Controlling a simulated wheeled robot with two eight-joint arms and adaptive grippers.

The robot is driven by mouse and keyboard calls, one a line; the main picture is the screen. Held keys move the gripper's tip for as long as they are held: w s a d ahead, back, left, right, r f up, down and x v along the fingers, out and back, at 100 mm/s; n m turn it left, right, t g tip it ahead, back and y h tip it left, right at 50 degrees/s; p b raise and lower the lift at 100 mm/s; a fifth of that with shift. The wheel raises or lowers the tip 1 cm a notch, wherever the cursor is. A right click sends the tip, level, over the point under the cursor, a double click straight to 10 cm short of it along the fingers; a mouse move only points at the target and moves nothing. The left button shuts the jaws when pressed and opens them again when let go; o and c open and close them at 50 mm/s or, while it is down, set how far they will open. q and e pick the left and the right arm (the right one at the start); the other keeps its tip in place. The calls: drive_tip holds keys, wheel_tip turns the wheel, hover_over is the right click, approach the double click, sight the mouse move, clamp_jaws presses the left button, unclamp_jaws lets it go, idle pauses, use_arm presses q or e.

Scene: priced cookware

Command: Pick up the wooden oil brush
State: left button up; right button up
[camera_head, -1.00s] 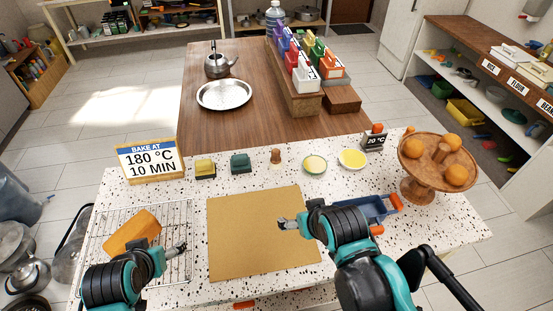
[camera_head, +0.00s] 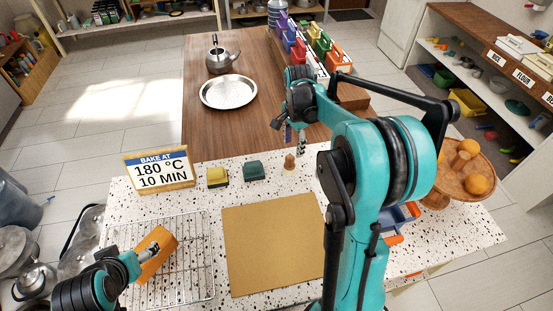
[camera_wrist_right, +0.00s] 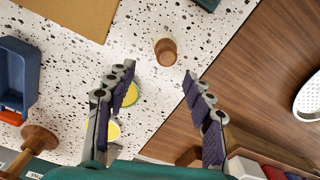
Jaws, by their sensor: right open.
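The small wooden oil brush (camera_head: 289,162) stands on the speckled counter, to the right of a green block. In the right wrist view the brush (camera_wrist_right: 165,48) appears as a round brown piece with a pale top, just beyond the fingertips. My right gripper (camera_head: 295,140) is open and empty, reaching down close to the brush. In the right wrist view its two fingers (camera_wrist_right: 159,72) are spread wide, with the brush ahead of the gap. My left gripper (camera_head: 151,250) is low at the left by an orange-yellow block (camera_head: 157,254); its jaws are too small to judge.
A tan board (camera_head: 270,245) lies mid-counter, with a wire rack (camera_head: 190,285) to its left. Yellow (camera_head: 217,177) and green (camera_head: 253,171) blocks stand near the brush. A wooden fruit stand (camera_head: 452,180) is at right.

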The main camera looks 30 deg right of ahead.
sight(290, 157)
drive_tip(key=shift+w+d+f, duration=0.15)
drive_tip(key=shift+w+f, duration=0.1)
drive_tip(key=shift+f+m, duration=0.3)
drive_tip(key=shift+f, duration=0.1)
drive_tip(key=shift+f+b, duration=0.5)
drive_tip(key=shift+f, duration=0.45)
drive_tip(key=f, duration=0.1)
drive_tip(key=f+b, duration=0.1)
drive_tip(key=f, duration=0.2)
drive_tip(key=shift+w+a+f+b, duration=0.15)
drive_tip(key=shift+w+a+b, duration=0.15)
drive_tip(key=shift+a+b, duration=0.1)
drive_tip(key=shift+d+f, duration=0.1)
drive_tip(key=shift+f, duration=0.3)
drive_tip(key=shift+r, duration=0.1)
drive_tip(key=shift+c, duration=1.1)
clamp_jaws()
